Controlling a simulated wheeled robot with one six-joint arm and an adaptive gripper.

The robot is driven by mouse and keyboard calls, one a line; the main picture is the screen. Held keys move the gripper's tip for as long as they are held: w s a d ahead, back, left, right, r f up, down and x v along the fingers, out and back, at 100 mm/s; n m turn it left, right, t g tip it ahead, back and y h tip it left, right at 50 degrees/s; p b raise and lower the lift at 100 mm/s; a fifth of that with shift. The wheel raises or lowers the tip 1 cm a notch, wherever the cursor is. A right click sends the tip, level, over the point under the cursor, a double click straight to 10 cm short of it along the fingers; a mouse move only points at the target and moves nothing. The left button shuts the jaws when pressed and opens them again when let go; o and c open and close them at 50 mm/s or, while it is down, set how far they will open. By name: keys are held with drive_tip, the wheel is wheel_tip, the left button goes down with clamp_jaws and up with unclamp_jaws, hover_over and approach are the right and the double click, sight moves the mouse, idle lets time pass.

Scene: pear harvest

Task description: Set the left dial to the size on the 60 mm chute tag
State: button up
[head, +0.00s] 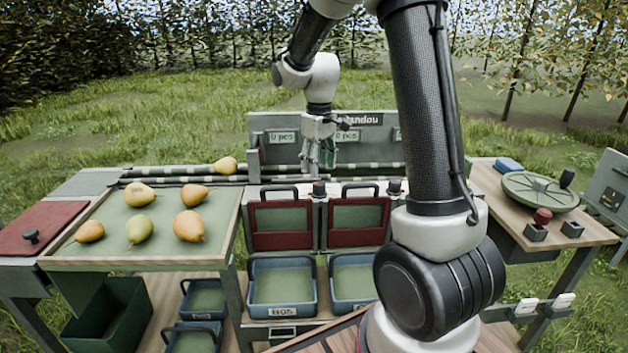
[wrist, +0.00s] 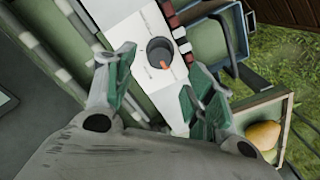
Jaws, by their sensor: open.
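The left dial (head: 319,188) is a small dark knob on a pale strip between two red-fronted bins. In the wrist view the dial (wrist: 158,48) is a dark round knob with an orange mark, on a white plate with small tick marks. My gripper (head: 320,160) hangs above and behind the dial, pointing down. In the wrist view my gripper (wrist: 164,66) has its green-padded fingers spread, one either side of the dial, with nothing held. A second dial (head: 394,187) stands further right. No tag reading 60 mm is legible; tag lettering is too small.
Several pears lie on a green-lined tray (head: 120,256) at left; another pear (head: 227,166) lies on the rollers behind. A grey back panel (head: 298,151) with "0 pcs" displays stands behind my gripper. Blue crates (head: 281,311) sit below the bins. A round scale (head: 540,190) stands at right.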

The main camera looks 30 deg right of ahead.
sight(319, 183)
wheel_tip(319, 183, down, 6)
drive_tip(key=shift+s+d+r, duration=0.1)
drive_tip(key=c, duration=1)
drive_tip(key=shift+m, duration=0.3)
drive_tip(key=m, duration=1.1)
idle(0.5)
